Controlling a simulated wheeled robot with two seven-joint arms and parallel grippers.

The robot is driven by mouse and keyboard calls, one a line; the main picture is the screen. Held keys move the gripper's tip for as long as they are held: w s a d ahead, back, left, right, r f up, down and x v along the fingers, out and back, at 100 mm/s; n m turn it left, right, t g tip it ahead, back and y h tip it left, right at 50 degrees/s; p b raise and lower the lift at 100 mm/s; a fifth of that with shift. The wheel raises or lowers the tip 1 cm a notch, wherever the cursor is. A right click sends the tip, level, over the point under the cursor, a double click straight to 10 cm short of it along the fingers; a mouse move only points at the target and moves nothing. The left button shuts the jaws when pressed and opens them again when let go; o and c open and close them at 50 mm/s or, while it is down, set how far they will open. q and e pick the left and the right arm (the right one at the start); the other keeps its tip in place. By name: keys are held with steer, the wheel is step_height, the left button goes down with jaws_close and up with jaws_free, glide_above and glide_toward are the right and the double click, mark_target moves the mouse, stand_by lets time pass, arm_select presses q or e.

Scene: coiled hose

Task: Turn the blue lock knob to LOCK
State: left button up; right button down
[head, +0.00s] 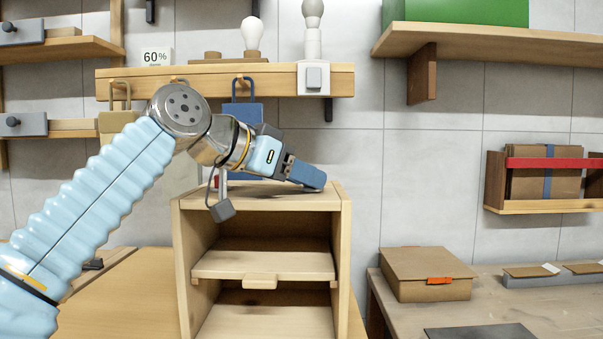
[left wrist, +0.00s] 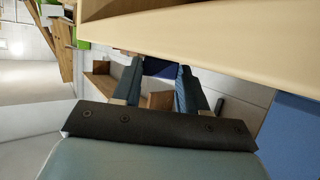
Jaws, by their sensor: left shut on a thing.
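My left gripper (head: 306,175) reaches in from the left, just above the top of the wooden cabinet (head: 341,235), its fingers pointing right. In the left wrist view the two blue fingers (left wrist: 157,85) close on a dark blue thing (left wrist: 158,67). Most of that thing is hidden; I cannot tell for sure whether it is the lock knob. No LOCK marking or pointer can be read. A larger blue panel (left wrist: 292,135) shows at the right of the left wrist view. My right gripper is not in view.
The wooden cabinet has an inner shelf (head: 262,265). Behind my arm, a blue padlock-shaped piece (head: 246,112) hangs under a wall shelf (head: 220,86) with bulbs. A cardboard box (head: 425,272) sits on the table (head: 385,300) at right. The space right of my gripper is free.

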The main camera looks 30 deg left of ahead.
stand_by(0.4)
arm_select(q)
steer(key=o, duration=1.1)
steer(key=shift+c, duration=0.2)
steer(key=p+v, duration=0.1)
steer(key=v, duration=1.2)
steer(key=shift+s+a+p, duration=0.25)
steer(key=shift+s+p, duration=0.05)
steer(key=shift+p, duration=0.05)
steer(key=shift+r, duration=0.1)
